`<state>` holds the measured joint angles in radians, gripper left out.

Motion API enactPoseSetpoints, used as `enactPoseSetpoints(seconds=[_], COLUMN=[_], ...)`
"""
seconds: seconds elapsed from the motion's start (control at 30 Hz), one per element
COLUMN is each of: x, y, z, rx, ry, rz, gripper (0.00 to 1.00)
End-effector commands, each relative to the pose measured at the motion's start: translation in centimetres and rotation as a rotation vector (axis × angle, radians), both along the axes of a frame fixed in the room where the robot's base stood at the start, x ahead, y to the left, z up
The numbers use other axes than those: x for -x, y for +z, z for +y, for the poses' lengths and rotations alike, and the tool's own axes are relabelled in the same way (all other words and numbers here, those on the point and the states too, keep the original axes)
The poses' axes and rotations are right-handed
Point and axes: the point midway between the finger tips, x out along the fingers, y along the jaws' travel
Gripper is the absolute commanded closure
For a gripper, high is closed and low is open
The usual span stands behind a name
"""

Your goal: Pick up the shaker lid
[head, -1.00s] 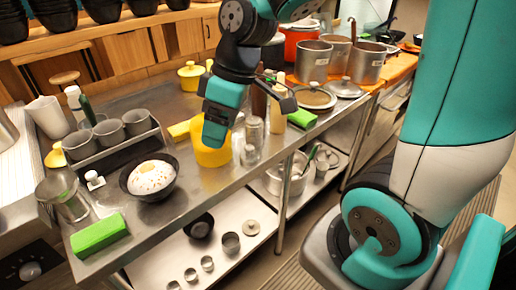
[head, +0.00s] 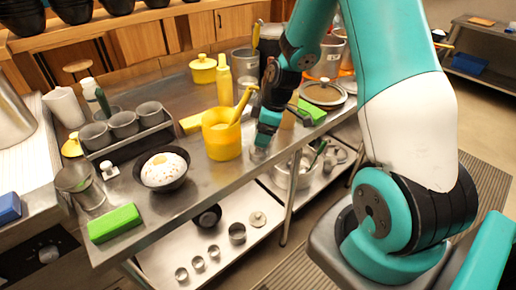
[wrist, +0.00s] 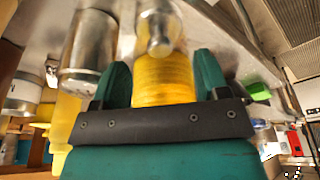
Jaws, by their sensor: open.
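My gripper (head: 265,140) is low over the front edge of the metal counter, just right of the yellow pot (head: 221,142). In the head view it hides most of the shakers there; only a shiny bit shows below it. In the wrist view my gripper (wrist: 161,72) is open, its two fingers apart. A metal piece with a rounded knob (wrist: 158,32), seemingly the shaker lid, lies beyond and between the fingertips. A yellow ribbed object (wrist: 163,80) shows between the fingers. A metal shaker (wrist: 92,50) stands beside the left finger. I cannot tell whether anything touches.
A yellow bottle (head: 224,82) stands behind the yellow pot. A green sponge (head: 313,110) and lidded pans (head: 323,95) are at right. A bowl of rice (head: 185,178), a cup rack (head: 125,146) and another green sponge (head: 114,222) are at left.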

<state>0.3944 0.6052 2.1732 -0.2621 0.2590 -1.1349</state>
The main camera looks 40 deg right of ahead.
Motion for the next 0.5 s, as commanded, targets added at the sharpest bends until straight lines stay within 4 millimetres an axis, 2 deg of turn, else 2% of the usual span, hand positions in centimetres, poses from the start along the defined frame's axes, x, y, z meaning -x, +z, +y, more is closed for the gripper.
enactPoseSetpoints(seconds=[0.17, 0.4, 0.5], x=[-0.2, -0.9, -1.1], y=[-1.3, -5.0, -5.8], z=[0.3, 1.0, 1.2], rx=[-0.001, -0.001, 0.000], ry=[0.000, 0.000, -0.002], rz=[0.002, 0.003, 0.000], gripper=[0.32, 0.32, 0.32])
